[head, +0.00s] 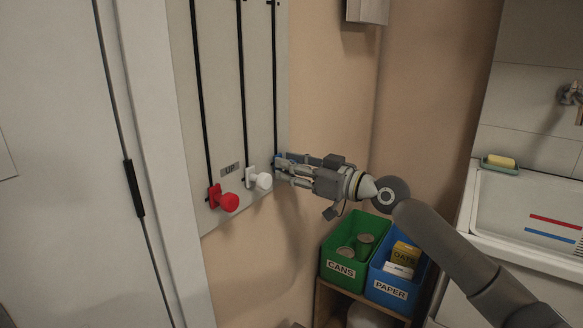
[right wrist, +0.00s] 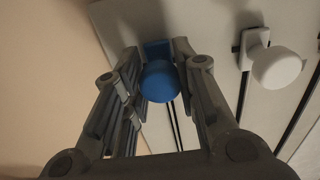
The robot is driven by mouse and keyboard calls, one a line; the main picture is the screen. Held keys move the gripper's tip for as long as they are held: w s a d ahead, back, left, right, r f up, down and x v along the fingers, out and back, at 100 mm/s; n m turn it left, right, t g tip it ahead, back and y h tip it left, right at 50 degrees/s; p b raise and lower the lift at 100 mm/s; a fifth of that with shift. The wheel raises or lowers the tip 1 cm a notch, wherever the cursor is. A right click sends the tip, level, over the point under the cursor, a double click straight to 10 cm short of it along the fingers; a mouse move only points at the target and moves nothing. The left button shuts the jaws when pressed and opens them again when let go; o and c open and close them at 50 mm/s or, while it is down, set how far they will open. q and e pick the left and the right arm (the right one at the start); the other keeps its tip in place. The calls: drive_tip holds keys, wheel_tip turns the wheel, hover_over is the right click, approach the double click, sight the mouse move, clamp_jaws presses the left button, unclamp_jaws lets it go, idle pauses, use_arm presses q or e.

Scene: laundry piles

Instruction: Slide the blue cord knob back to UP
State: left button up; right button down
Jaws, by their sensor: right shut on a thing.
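The blue cord knob (right wrist: 160,82) sits on its dark slot on a pale wall panel (head: 222,60). My right gripper (head: 281,166) is shut on the knob, with one finger on each side of it in the right wrist view (right wrist: 161,75). In the head view only a bit of blue shows at the fingertips, near the low end of the rightmost slot. A white knob (head: 263,181) and a red knob (head: 228,201) stand on the slots to the left. An UP label (head: 230,169) is on the panel near them. My left gripper is not in view.
A sink (head: 530,205) is at the right. A door (head: 60,200) is at the left. The white knob is close beside my right fingers.

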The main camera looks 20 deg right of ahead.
drive_tip(key=shift+f, duration=0.1)
drive_tip(key=c, duration=1.1)
unclamp_jaws()
drive_tip(key=shift+v, duration=6)
